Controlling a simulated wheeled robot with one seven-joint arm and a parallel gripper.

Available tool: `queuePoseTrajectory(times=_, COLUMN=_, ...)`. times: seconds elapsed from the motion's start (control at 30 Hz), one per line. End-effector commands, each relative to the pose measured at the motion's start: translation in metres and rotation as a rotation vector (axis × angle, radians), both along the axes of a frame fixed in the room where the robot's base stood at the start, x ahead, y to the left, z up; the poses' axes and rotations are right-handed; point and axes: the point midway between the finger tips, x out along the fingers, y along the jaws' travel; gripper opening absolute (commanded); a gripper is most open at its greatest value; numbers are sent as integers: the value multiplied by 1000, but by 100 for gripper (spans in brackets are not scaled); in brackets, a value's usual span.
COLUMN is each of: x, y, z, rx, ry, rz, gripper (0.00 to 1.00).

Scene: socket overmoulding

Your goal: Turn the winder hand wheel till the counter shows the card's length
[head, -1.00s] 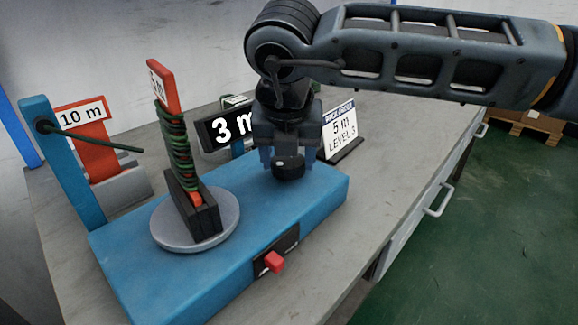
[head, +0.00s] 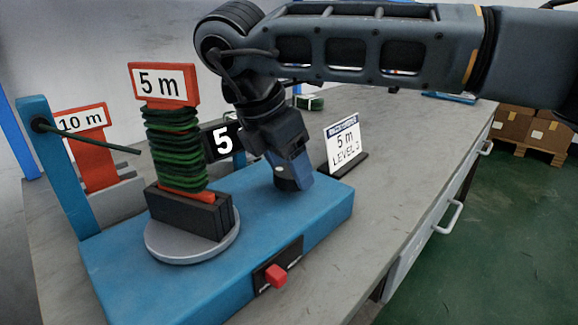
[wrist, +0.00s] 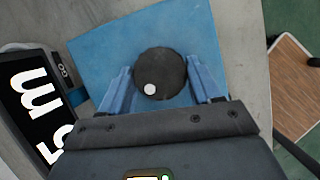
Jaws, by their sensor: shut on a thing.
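The winder is a blue base (head: 330,203) with a grey turntable (head: 160,246). A red card marked 5 m (head: 163,83) stands upright in its black holder, wound with dark green cord (head: 176,150). The counter (head: 222,141) shows a 5, its right part hidden by my gripper; the wrist view shows the counter (wrist: 34,100) reading 5 m. The white order card (head: 344,145) reads 5 m, LEVEL 3. My gripper (head: 292,180) is shut on the black hand wheel (wrist: 160,72), one blue finger on each side; a white dot marks the wheel.
A red 10 m card (head: 88,150) stands in a grey rack behind the blue post (head: 52,160). The grey table (head: 400,160) is clear at right.

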Motion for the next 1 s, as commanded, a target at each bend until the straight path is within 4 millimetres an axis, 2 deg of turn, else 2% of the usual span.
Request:
queuePoseTrajectory(times=0.3, x=1, y=0, z=1, rx=0, ry=-1, rz=-104, gripper=33)
queuePoseTrajectory(times=0.8, x=1, y=1, z=1, rx=2, ry=0, rz=-118, gripper=33)
queuePoseTrajectory(times=0.83, x=1, y=1, z=1, rx=2, ry=0, rz=-118, gripper=66)
queuePoseTrajectory(times=1.0, x=1, y=1, z=0, rx=2, ry=0, rz=-118, gripper=82)
